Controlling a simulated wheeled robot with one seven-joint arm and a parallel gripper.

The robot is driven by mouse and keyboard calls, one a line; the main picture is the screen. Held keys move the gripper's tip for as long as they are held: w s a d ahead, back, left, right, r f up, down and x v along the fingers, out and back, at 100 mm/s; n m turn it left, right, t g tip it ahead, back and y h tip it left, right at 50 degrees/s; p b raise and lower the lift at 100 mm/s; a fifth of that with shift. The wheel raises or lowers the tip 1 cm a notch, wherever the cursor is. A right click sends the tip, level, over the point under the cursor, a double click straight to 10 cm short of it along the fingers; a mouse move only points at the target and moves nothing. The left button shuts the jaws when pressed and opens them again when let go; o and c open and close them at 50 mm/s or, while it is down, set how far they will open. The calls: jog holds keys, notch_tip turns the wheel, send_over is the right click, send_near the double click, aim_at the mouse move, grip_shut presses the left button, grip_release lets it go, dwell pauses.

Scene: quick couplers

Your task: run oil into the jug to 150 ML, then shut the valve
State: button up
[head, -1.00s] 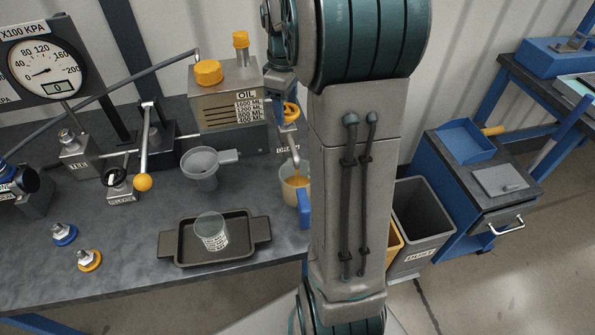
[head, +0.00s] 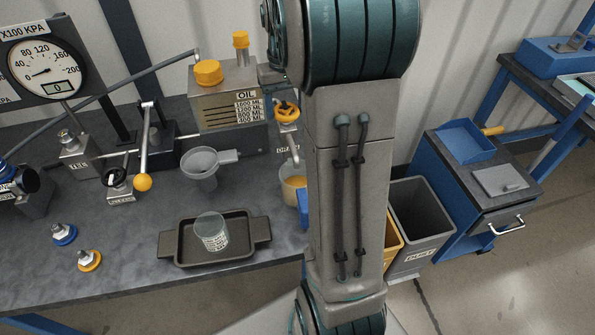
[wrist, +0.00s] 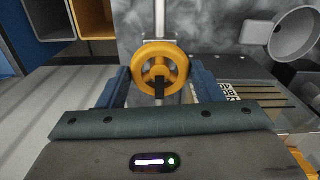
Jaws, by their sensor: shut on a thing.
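The oil tank (head: 226,98) stands on the bench with its level scale facing forward. Its orange valve handwheel (head: 288,112) shows beside my arm, and the wheel fills the middle of the wrist view (wrist: 160,66). My gripper (wrist: 160,78) is shut on the valve wheel, one blue finger on each side. The jug (head: 293,189) stands below the drain spout and holds amber oil. Its blue handle shows, but my arm hides part of the jug. Its marks cannot be read, nor whether oil is running.
A dark tray (head: 183,244) holds a clear beaker (head: 212,231). A grey funnel (head: 201,166) stands behind it. A lever with a yellow knob (head: 143,183) and a gauge (head: 43,62) are at left. A grey bin (head: 420,225) and blue cabinet stand at right.

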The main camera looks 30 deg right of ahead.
jog(key=o, duration=1.2)
jog(key=shift+c, duration=0.2)
notch_tip(320, 180, up, 7)
jog(key=p, duration=0.5)
jog(key=shift+r+p, duration=0.1)
jog(key=shift+p, duration=0.3)
jog(key=shift+a, duration=0.1)
jog(key=s+a+n+t, duration=0.1)
jog(key=s+a, duration=0.6)
jog(key=s, duration=0.2)
jog(key=s+a+n+t, duration=0.1)
jog(key=s+a+t, duration=0.1)
jog(key=s+a, duration=0.4)
jog(key=s, duration=0.4)
jog(key=shift+s+a, duration=0.2)
jog(key=shift+a, duration=0.2)
